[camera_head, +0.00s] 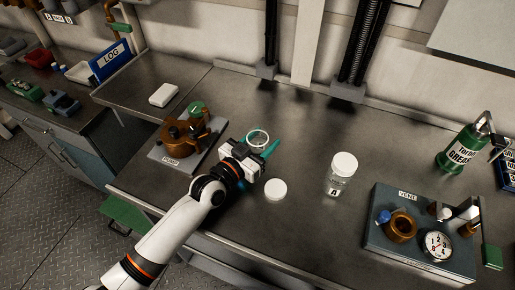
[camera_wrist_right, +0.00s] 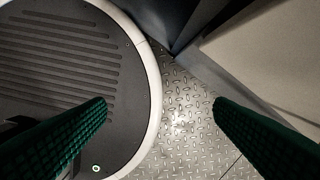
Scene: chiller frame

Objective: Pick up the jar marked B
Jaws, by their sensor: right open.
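A clear jar with a white cap and a label reading A (camera_head: 340,175) stands upright on the bench, right of centre. An uncapped clear jar (camera_head: 258,137) shows its round rim by my left gripper (camera_head: 266,150); its label is hidden, and no B mark is readable. A green finger of that gripper is at the jar's right side; whether the jaws are closed on it is unclear. A white round lid (camera_head: 275,189) lies just in front of the gripper. My right gripper (camera_wrist_right: 160,104) is open and empty above the floor.
A brown pump on a grey plate (camera_head: 166,162) stands left of my left gripper, near a white block (camera_head: 163,95). A blue-grey valve and gauge unit (camera_head: 377,240) is at the right, below a green grease canister (camera_head: 461,149). The back middle of the bench is clear.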

